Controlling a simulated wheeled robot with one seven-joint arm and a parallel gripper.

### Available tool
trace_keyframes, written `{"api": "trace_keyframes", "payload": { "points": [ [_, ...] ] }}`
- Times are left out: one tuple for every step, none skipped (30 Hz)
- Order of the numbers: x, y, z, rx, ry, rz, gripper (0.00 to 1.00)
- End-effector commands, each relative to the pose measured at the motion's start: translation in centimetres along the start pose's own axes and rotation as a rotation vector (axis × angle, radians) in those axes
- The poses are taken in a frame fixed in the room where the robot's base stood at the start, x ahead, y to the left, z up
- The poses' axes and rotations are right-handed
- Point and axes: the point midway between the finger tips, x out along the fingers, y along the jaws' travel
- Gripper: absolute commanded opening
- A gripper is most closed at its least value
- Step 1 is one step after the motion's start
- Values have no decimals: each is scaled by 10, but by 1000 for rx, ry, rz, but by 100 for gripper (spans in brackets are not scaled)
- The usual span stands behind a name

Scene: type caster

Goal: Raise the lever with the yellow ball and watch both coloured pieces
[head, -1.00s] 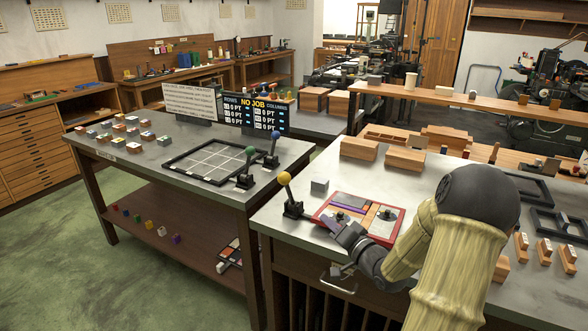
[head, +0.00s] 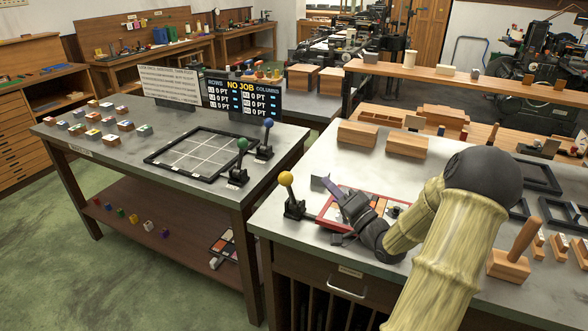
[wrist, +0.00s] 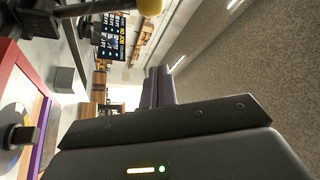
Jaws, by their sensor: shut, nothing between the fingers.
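The lever's yellow ball (head: 286,178) tops a short stem on a black base (head: 294,208), on the left part of the grey bench. The stem stands nearly upright, leaning slightly left. The ball also shows at the top of the wrist view (wrist: 150,6). My gripper (head: 330,186) is shut and empty, right of the ball at about its height and apart from it. The red-framed tray (head: 325,217) is partly hidden by my arm. In the wrist view its red rim (wrist: 14,72) and a purple strip (wrist: 43,135) show at left. I cannot identify the two coloured pieces.
A grey block (wrist: 66,80) stands near the tray. Left, another table holds a black grid frame (head: 190,155), levers with green (head: 242,144) and blue (head: 268,122) balls, and a "NO JOB" board (head: 243,98). Wooden blocks (head: 357,134) stand behind the tray.

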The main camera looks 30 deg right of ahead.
Motion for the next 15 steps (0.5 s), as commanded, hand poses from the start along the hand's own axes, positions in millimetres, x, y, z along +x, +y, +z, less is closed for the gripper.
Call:
{"api": "trace_keyframes", "payload": {
  "points": [
    [0,0,0,0,0,0,0],
    [0,0,0,0,-1,0,0],
    [0,0,1,0,-1,-1,0],
    [0,0,1,0,-1,-1,0],
    [1,0,1,0,-1,-1,0],
    [1,0,1,0,-2,-1,0],
    [1,0,1,0,-2,-1,0],
    [1,0,1,0,-2,-1,0],
    [2,0,1,0,-2,-1,0],
    [3,-1,1,0,-2,-1,0],
    [5,-1,1,0,-2,-2,0],
    [8,-1,1,0,-2,-2,0],
    [10,-1,1,0,-3,-2,0],
    [14,-1,1,0,-4,-2,0],
    [18,-1,2,0,-5,-2,0]
  ]
}}
